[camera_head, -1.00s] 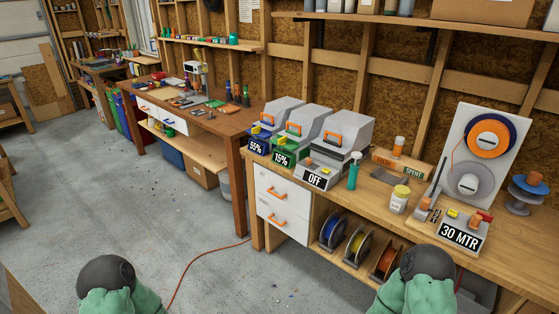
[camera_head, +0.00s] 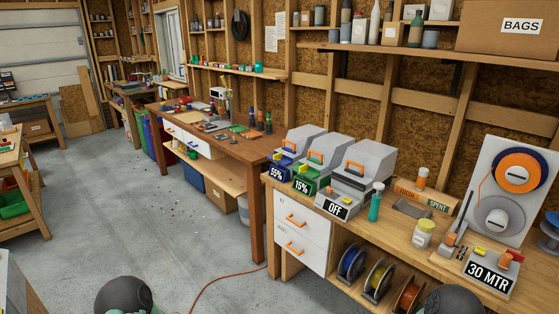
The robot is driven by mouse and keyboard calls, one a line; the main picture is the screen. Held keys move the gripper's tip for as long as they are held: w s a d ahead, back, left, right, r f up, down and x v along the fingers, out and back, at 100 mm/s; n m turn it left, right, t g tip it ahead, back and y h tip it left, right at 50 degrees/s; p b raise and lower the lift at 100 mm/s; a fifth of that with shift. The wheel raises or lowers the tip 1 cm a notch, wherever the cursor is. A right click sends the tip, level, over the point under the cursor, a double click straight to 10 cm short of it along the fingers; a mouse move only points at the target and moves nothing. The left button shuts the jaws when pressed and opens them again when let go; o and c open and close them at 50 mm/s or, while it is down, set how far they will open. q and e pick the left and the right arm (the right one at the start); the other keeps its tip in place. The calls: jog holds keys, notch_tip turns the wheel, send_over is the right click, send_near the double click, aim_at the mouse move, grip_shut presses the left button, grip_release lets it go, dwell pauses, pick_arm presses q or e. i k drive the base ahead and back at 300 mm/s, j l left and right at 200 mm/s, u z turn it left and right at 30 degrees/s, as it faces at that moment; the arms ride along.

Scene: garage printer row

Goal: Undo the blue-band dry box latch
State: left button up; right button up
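The blue-band dry box (camera_head: 302,141) is the leftmost of three grey boxes on the near workbench. Its front carries a blue band with a "55%" display (camera_head: 276,173). A small yellow part (camera_head: 275,156), perhaps the latch, shows on its front, with an orange handle (camera_head: 289,147) above. At this size I cannot tell whether the latch is fastened. The green-band box (camera_head: 304,184) reading "15%" stands to its right. Neither of my grippers is in view; only rounded parts of my arms show at the bottom edge, well short of the bench.
A third grey box (camera_head: 370,157) with an "OFF" display stands right of the green one. A teal bottle (camera_head: 375,202), a yellow-lidded jar (camera_head: 424,233) and a "30 MTR" spool device (camera_head: 488,275) follow. Drawers (camera_head: 299,232) sit beneath. Open concrete floor (camera_head: 150,230) lies left.

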aim_at(277, 156)
jog(key=i+j+z, duration=0.1)
jog(key=z, duration=0.35)
jog(key=i+j+z, duration=0.2)
jog(key=z, duration=0.25)
jog(key=i, duration=0.1)
